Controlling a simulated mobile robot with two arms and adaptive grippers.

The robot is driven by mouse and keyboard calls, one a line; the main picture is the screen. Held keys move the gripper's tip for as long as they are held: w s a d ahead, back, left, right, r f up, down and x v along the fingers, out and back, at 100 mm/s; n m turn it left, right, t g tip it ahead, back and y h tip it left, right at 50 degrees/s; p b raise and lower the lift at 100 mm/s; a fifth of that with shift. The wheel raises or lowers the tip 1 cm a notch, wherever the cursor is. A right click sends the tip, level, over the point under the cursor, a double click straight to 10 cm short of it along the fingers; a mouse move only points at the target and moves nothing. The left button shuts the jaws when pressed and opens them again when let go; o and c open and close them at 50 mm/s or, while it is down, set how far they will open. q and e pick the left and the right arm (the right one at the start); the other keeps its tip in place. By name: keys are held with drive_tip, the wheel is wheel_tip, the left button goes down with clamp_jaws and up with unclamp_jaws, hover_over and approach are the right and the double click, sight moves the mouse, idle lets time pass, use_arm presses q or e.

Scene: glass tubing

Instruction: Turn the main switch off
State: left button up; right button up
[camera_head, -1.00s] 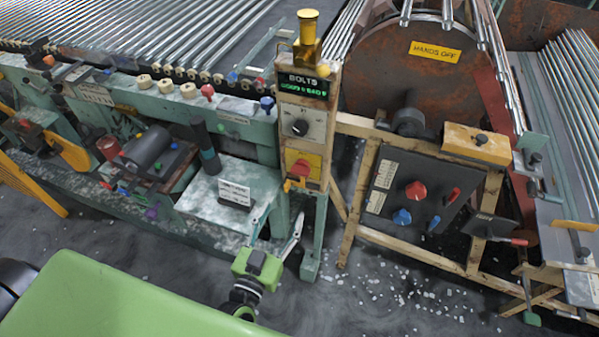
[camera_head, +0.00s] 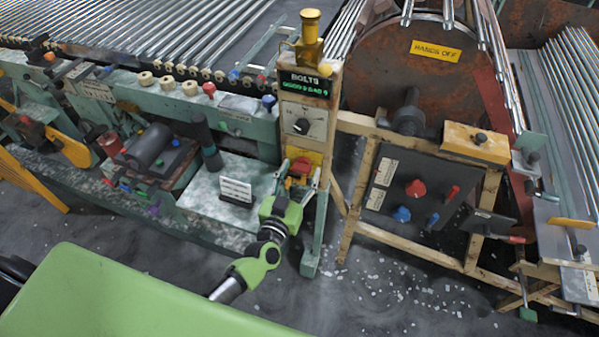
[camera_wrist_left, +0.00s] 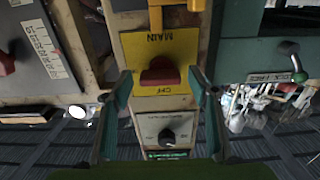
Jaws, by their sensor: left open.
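The main switch is a red knob (camera_head: 301,166) on a yellow plate on the front of the narrow post. In the left wrist view the red knob (camera_wrist_left: 160,72) sits on the yellow plate (camera_wrist_left: 180,47), whose lettering, MAIN and what looks like OFF, appears upside down. My left gripper (camera_head: 297,178) is at the plate, its fingers spread on both sides of the knob. In the left wrist view the open fingers (camera_wrist_left: 160,80) flank the knob with gaps on both sides. The plate's lower part is hidden by the gripper in the head view. My right gripper is not seen.
A dark panel with red and blue knobs (camera_head: 410,198) stands to the right. A small white sign (camera_head: 236,190) stands on the bench to the left.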

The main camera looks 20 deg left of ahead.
use_arm(q)
drive_tip(key=c, duration=1.1)
